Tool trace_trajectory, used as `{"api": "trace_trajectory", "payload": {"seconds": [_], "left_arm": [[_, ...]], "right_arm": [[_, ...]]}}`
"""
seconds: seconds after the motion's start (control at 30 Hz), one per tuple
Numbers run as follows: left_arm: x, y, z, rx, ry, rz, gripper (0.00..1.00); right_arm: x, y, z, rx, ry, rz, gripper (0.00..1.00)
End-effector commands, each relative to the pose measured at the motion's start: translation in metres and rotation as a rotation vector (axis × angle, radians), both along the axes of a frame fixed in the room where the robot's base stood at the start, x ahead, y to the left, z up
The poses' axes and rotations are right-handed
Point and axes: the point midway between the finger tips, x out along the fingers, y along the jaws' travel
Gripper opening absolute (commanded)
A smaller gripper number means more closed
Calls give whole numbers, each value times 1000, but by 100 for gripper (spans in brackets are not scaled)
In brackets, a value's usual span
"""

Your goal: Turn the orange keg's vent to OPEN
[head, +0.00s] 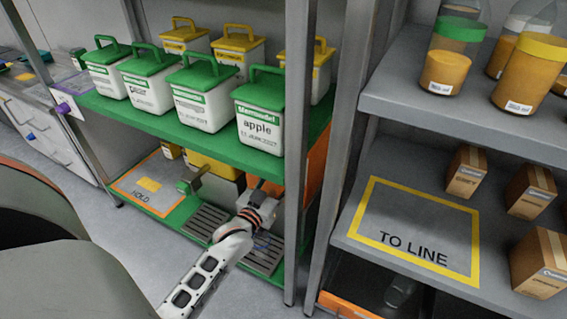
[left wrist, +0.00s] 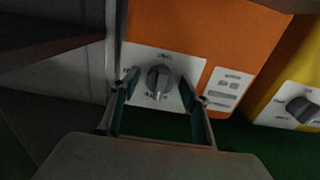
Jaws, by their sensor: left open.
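The orange keg (left wrist: 255,30) fills the upper part of the left wrist view. Its white panel (left wrist: 186,68) carries a grey round vent knob (left wrist: 158,82) with a raised grip bar standing roughly upright. The lettering around the knob is too blurred to read. My left gripper (left wrist: 160,88) is open, with one finger on each side of the knob; contact cannot be made out. In the head view the orange keg (head: 318,165) stands on the lower shelf, partly behind a post, and my left gripper (head: 262,192) is in front of it. My right gripper is not in view.
A yellow keg (left wrist: 301,75) with its own grey knob (left wrist: 302,109) stands beside the orange one. A grey shelf post (head: 298,130) rises close to my left gripper. White tubs with green lids (head: 205,97) fill the shelf above. A HOLD mat (head: 122,186) lies left.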

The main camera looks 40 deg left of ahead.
Motion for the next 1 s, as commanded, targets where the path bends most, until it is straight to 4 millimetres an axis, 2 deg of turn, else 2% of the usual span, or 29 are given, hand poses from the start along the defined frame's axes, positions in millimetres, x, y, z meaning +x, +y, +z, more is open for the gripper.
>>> {"api": "trace_trajectory", "payload": {"seconds": [0.17, 0.3, 0.33, 0.67, 1.0], "left_arm": [[0, 0, 1, 0, -1, 0, 46], [0, 0, 1, 0, -1, 0, 12], [0, 0, 1, 0, -1, 0, 7], [0, 0, 2, 24, 4, 0, 7], [2, 0, 5, 212, 46, 1, 7]], "right_arm": [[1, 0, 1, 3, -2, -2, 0], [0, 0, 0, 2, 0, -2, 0], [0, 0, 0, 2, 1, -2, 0], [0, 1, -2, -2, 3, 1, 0], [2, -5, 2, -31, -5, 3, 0]]}}
